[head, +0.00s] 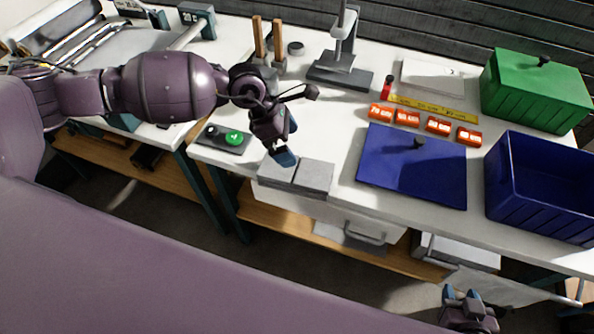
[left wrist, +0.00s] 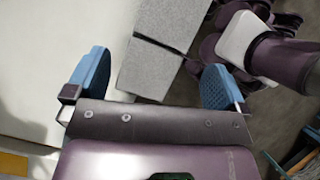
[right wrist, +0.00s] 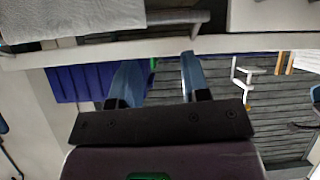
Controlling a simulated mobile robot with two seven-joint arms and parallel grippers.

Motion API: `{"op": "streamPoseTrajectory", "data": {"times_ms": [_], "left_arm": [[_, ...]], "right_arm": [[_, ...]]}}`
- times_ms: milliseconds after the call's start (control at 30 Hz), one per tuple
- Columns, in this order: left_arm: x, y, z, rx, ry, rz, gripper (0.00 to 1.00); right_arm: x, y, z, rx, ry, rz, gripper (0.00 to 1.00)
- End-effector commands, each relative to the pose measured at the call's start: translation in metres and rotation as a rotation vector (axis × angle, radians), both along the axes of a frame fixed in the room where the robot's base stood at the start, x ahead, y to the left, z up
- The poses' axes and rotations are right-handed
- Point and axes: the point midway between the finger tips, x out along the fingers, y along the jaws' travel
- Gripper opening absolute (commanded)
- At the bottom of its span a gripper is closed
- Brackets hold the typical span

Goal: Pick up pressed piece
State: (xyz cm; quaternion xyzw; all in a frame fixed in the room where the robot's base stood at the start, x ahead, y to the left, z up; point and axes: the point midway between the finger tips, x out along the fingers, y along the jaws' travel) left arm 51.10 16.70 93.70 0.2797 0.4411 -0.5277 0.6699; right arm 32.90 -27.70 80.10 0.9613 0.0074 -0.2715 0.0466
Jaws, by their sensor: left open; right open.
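Two grey flat blocks (head: 297,175) lie side by side at the front edge of the white table; I cannot tell whether either is the pressed piece. My left gripper (head: 284,157) is open just above and behind their left end. In the left wrist view, the speckled grey block surface (left wrist: 163,45) with a dark gap across it shows between the open blue fingers (left wrist: 155,80). The fingers hold nothing. My right gripper (head: 463,294) is low at the bottom right, in front of the table. Its open fingers (right wrist: 158,78) are empty in the right wrist view.
A press stand (head: 340,72) stands at the back. A blue lid (head: 412,180), orange labelled blocks (head: 438,125), a green box (head: 535,95) and an open blue crate (head: 540,205) fill the right. A switch panel (head: 222,138) lies left.

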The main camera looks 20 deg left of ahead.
Motion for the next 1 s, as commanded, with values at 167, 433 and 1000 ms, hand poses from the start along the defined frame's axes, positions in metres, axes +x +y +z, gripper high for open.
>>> {"op": "streamPoseTrajectory", "data": {"times_ms": [167, 433, 1000], "left_arm": [[-0.006, 0.013, -0.006, 0.097, -0.052, -0.197, 1.0], [-0.006, 0.006, -0.022, 0.098, -0.074, -0.256, 1.0], [-0.006, -0.017, -0.074, 0.096, -0.075, -0.252, 1.0]], "right_arm": [[-0.003, -0.001, -0.002, -0.001, 0.008, -0.002, 0.43], [-0.011, -0.002, -0.009, -0.001, 0.027, -0.006, 0.43], [0.001, 0.001, 0.0, 0.003, 0.001, -0.002, 0.43]]}}
